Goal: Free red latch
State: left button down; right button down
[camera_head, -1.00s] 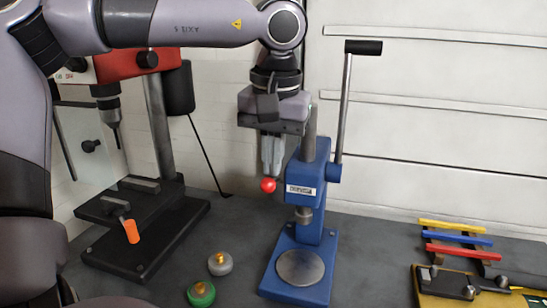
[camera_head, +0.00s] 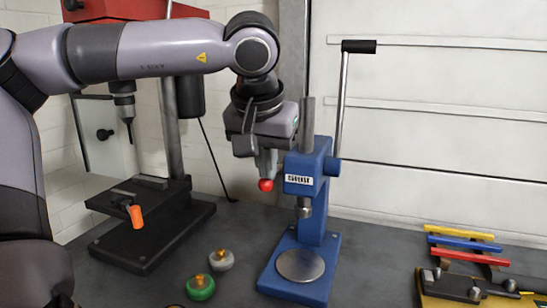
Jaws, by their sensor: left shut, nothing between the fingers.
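The small red ball (camera_head: 265,185) shows at the left side of the blue press (camera_head: 300,183); it looks like the knob of the red latch. Any stem or latch body is hidden by my gripper or too small to make out. My left gripper (camera_head: 265,167) points downward, its fingers shut and empty. Its tips are right above the ball in the picture; I cannot tell whether they touch it. My right gripper is not in view.
The press's long lever (camera_head: 342,105) stands upright at the right. A drill press (camera_head: 150,240) stands at the left. A green-and-brass piece (camera_head: 200,288) and a grey one (camera_head: 221,260) lie in front. A rack of coloured bars (camera_head: 460,243) is at the right.

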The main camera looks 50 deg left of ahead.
pick_arm(q)
jog(key=shift+r, duration=0.1)
dwell(0.5)
jog(key=shift+r+p, duration=1.1)
jog(key=shift+p, duration=0.15)
jog(key=w+p+v, duration=0.1)
jog(key=p+v, duration=0.2)
jog(key=v, duration=0.9)
jog(key=shift+w+r, duration=0.35)
jog(key=shift+r, duration=0.25)
